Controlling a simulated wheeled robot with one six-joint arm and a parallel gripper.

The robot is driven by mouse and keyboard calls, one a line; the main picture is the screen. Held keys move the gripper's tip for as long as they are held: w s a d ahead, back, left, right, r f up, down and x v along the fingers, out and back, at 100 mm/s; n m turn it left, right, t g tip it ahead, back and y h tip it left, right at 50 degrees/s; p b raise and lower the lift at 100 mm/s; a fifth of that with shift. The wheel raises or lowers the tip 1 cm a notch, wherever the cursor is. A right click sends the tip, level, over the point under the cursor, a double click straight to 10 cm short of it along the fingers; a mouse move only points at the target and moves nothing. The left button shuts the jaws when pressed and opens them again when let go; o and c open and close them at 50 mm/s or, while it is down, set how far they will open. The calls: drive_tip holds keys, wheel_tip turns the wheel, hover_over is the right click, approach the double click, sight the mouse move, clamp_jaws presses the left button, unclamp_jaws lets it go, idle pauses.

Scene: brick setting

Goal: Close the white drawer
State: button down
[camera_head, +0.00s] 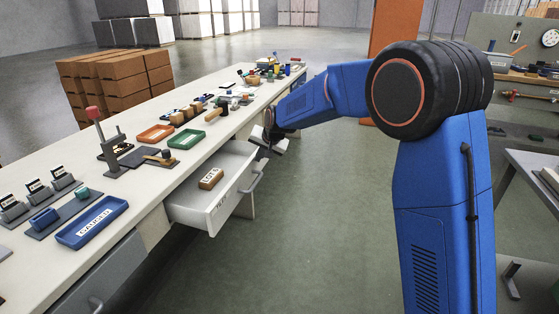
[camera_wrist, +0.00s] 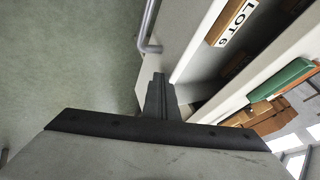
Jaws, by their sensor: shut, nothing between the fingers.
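The white drawer (camera_head: 214,218) stands pulled out from the long bench in the head view. Its grey bar handle (camera_head: 251,183) is on the front panel. A brown block labelled LOT (camera_head: 211,178) lies inside. In the wrist view the drawer's front (camera_wrist: 180,40), its handle (camera_wrist: 150,28) and the block (camera_wrist: 234,22) show at the top. My gripper (camera_head: 265,140) is near the drawer's far front corner, partly hidden by my arm. In the wrist view its fingers (camera_wrist: 160,82) are together and empty, close to the drawer front; I cannot tell whether they touch it.
The bench top (camera_head: 140,205) carries a blue tray (camera_head: 92,221), a green tray (camera_head: 187,139), an orange tray (camera_head: 155,134) and several small tools. Another drawer (camera_head: 100,280) sits in the bench at the near left. Open floor (camera_head: 300,235) lies right of the drawer.

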drive_tip(key=w+a, duration=0.2)
drive_tip(key=a, duration=0.5)
drive_tip(key=w+a, duration=0.2)
drive_tip(key=a, duration=0.5)
drive_tip(key=shift+w+a, duration=0.4)
drive_tip(key=shift+r, duration=0.15)
